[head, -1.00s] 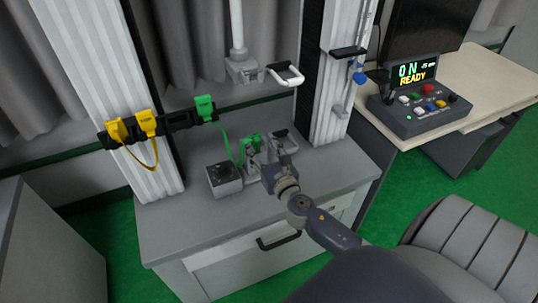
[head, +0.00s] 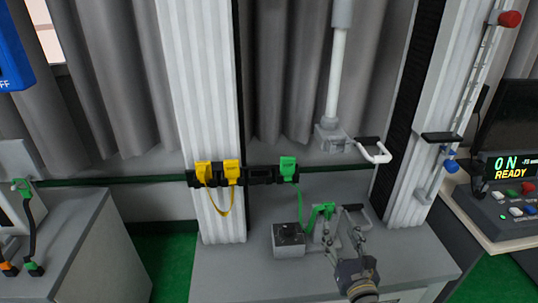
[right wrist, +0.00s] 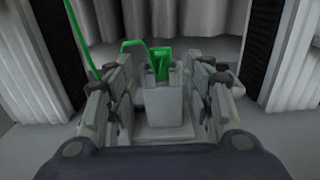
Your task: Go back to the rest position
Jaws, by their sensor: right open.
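My right gripper (head: 343,232) is low at the bottom centre of the head view, over the grey cabinet top (head: 222,270). Its jaws are open. In the right wrist view the two fingers (right wrist: 160,100) stand apart on either side of a grey block-like fixture (right wrist: 163,107), with a green part (right wrist: 158,62) behind it. I cannot tell whether the fingers touch the fixture. In the head view the green clip with its cable (head: 322,215) is just left of the gripper. My left gripper is not in view.
A white handle (head: 376,152) hangs above on the tower. Yellow plugs (head: 217,173) and a green plug (head: 288,168) sit on a black rail. A console reading "ON READY" (head: 510,190) stands right.

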